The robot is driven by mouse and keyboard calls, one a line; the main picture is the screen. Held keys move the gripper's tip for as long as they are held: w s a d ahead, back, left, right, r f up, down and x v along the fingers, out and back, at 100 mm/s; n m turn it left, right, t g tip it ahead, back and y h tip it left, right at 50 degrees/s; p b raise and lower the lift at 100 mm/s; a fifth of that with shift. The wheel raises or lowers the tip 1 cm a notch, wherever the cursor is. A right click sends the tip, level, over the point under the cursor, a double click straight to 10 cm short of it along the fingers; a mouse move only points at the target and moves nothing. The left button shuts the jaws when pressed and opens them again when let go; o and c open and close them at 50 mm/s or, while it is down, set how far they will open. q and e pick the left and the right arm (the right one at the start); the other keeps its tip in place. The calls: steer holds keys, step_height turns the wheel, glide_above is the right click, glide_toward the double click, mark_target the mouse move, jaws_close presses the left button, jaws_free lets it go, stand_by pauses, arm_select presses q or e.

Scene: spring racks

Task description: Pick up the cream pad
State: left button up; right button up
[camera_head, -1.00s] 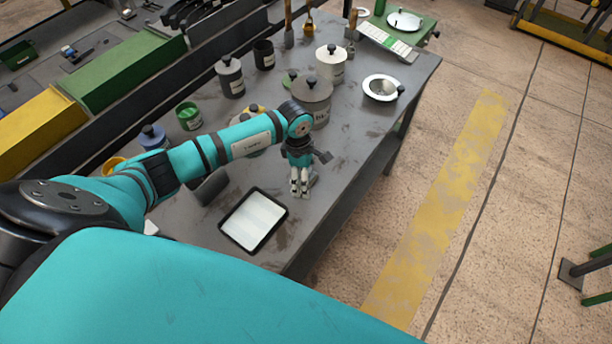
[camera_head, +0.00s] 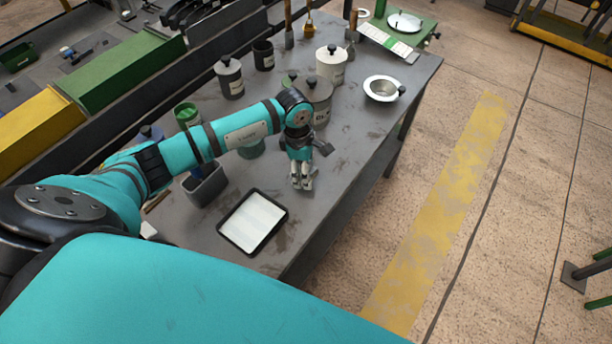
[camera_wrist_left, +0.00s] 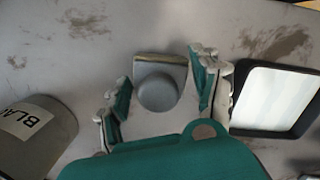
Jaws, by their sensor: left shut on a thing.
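A small grey block with a rounded knob and a cream-coloured edge, which I take for the cream pad (camera_wrist_left: 160,86), sits between the fingers of my left gripper (camera_wrist_left: 165,88) in the left wrist view. The gripper is shut on it. In the head view my left gripper (camera_head: 302,183) points down at the grey table (camera_head: 340,205), right of the black-rimmed tray. My right gripper is not in view.
The black-rimmed tray (camera_head: 228,238) with a white surface lies close by, left of the gripper. Several lidded canisters, such as a white one (camera_head: 331,68), stand behind my arm. A grey bin (camera_head: 206,188) stands left.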

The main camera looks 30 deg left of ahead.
arm_select(q)
steer(key=s+d+b, duration=0.1)
steer(key=s, duration=0.3)
steer(key=s+d+r+b, duration=0.1)
steer(key=s+d+b, duration=0.1)
steer(key=s, duration=0.3)
steer(key=s+d+b, duration=0.1)
steer(key=s+d, duration=0.1)
steer(key=s, duration=0.2)
steer(key=shift+s+d+r+b, duration=0.15)
steer(key=shift+s+r+b, duration=0.15)
steer(key=shift+r+b, duration=0.1)
steer(key=shift+s+d+r, duration=0.15)
steer(key=shift+s+d, duration=0.1)
steer(key=shift+s, duration=0.4)
